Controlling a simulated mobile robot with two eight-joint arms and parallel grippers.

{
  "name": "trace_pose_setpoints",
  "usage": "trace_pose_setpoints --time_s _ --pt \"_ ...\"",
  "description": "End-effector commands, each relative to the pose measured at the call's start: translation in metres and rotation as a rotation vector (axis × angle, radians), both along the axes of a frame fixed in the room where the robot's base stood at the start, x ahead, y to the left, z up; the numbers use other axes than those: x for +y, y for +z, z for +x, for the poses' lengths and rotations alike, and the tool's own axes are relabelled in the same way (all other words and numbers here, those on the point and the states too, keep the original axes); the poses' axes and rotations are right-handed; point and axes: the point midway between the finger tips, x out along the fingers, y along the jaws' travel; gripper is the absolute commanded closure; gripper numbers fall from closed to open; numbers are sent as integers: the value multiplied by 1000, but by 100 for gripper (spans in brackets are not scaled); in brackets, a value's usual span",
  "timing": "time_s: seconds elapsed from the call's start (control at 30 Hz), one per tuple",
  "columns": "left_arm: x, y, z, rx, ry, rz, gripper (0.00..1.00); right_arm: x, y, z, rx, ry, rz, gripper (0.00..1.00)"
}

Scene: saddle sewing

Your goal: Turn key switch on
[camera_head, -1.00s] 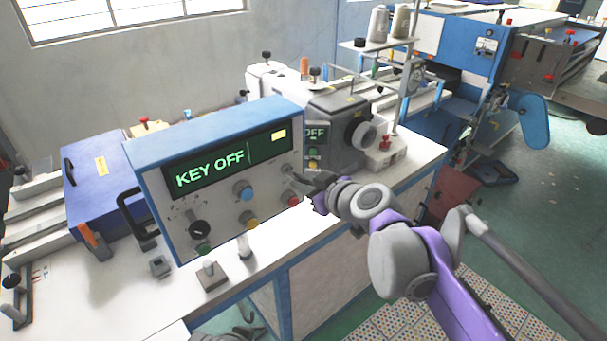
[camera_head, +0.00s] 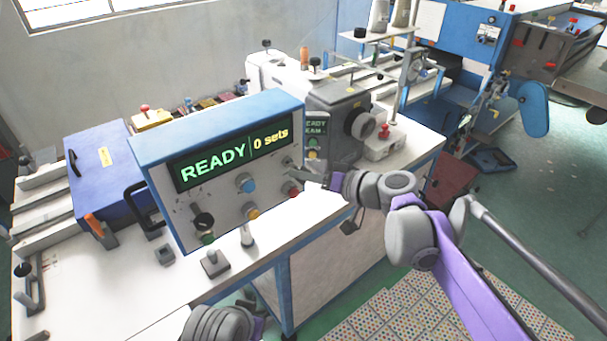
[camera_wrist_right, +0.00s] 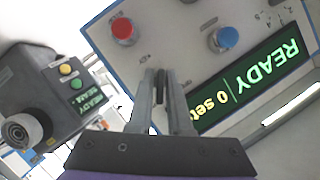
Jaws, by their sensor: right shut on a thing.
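The control box (camera_head: 163,150) has a blue top and a pale front panel. Its green display (camera_head: 234,160) reads "READY" and "0 sets"; the same text shows upside down in the right wrist view (camera_wrist_right: 258,85).
A blue knob (camera_head: 245,183), a yellow button (camera_head: 252,212), a red button (camera_head: 291,189) and a black selector (camera_head: 203,221) sit close by on the panel. A grey sewing machine (camera_head: 340,115) stands right behind. The white tabletop (camera_head: 130,290) is partly clear in front.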

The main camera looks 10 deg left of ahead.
Motion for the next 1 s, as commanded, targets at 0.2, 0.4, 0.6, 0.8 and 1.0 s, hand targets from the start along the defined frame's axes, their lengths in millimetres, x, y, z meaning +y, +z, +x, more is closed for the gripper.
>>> trace_pose_setpoints --time_s 0.2,0.4,0.6,0.8,1.0 --pt "0 0 0 0 0 0 43 0 0 0 63 -1 49 100" --pt "0 0 0 0 0 0 43 0 0 0 86 -1 67 100" --pt "0 0 0 0 0 0 43 0 0 0 90 -1 71 100" --pt "0 0 0 0 0 0 43 0 0 0 89 -1 70 100" --pt "0 0 0 0 0 0 43 0 0 0 88 -1 70 60"
